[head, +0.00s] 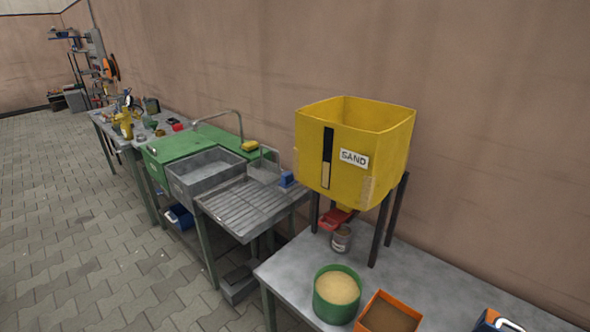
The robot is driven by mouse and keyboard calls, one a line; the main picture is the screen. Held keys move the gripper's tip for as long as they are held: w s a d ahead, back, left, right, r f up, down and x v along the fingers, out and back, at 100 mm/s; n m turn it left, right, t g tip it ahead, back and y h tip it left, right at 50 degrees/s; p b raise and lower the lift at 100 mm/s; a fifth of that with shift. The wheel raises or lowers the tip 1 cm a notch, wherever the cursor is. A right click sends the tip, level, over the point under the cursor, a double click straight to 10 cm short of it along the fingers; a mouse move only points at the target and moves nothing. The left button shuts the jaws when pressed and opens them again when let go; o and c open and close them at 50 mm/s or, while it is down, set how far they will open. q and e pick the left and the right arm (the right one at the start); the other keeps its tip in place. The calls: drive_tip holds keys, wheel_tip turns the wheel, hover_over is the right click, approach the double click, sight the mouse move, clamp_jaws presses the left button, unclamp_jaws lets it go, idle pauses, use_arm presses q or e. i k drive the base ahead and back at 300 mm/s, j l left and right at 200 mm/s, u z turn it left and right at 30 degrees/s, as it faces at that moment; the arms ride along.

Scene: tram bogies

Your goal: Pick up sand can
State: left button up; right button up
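A small grey metal can (342,240) with a label stands on the grey table under the yellow hopper (390,150) marked SAND, just below its red outlet (334,219). A green round tub (338,312) filled with pale sand stands on the same table, nearer to me. I cannot tell for sure which of these is the sand can; the grey can sits right under the hopper. Neither of my grippers is in view.
An orange box (388,315) with brown content stands beside the green tub. Dark hopper legs (381,232) stand close to the can. A sink (205,172) and workbench lie left. The paved floor (70,220) is open.

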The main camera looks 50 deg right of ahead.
sight(342, 237)
drive_tip(key=i+j+z, duration=0.1)
drive_tip(key=i+z, duration=0.3)
drive_tip(key=i+j+z, duration=0.35)
drive_tip(key=i, duration=0.2)
drive_tip(key=i+j+z, duration=0.25)
drive_tip(key=i+z, duration=0.15)
